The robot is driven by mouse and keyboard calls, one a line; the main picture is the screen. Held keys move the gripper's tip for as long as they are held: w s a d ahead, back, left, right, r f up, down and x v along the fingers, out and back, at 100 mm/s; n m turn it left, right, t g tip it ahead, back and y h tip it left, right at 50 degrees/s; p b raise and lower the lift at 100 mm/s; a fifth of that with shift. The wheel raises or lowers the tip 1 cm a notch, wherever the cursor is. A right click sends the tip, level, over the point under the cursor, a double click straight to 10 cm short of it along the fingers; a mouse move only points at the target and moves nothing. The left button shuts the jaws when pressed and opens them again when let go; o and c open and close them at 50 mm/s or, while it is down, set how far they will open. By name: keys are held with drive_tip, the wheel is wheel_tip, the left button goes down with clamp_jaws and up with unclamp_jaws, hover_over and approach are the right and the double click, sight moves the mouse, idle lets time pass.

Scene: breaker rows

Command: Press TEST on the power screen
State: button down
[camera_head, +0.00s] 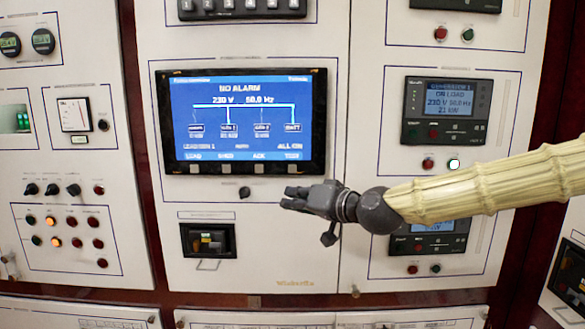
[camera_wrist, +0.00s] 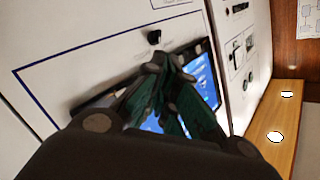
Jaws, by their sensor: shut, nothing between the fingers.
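The power screen (camera_head: 243,112) is a blue display in a black frame on the white middle panel. It reads NO ALARM, 230 V and 50.0 Hz. Along its bottom are the labels LOAD, SHED, ACK and TEST, with a row of grey keys beneath. The TEST key (camera_head: 291,169) is the rightmost one. My gripper (camera_head: 285,199) is shut and empty, its fingertips just below the TEST key in the head view. In the wrist view my gripper (camera_wrist: 172,60) covers much of the tilted screen (camera_wrist: 207,85). The TEST key cannot be made out there. I see no clear contact.
A small black knob (camera_head: 244,192) sits under the screen, left of my fingertips. A black socket unit (camera_head: 208,240) is lower left. A generator controller (camera_head: 446,110) is on the right, above my arm. A wooden ledge (camera_wrist: 272,125) shows in the wrist view.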

sight(292, 169)
wheel_tip(292, 169, up, 2)
drive_tip(key=shift+r, duration=0.15)
idle(0.3)
drive_tip(key=shift+w, duration=4.4)
drive_tip(key=shift+w, duration=0.15)
drive_tip(key=shift+w+b, duration=0.3)
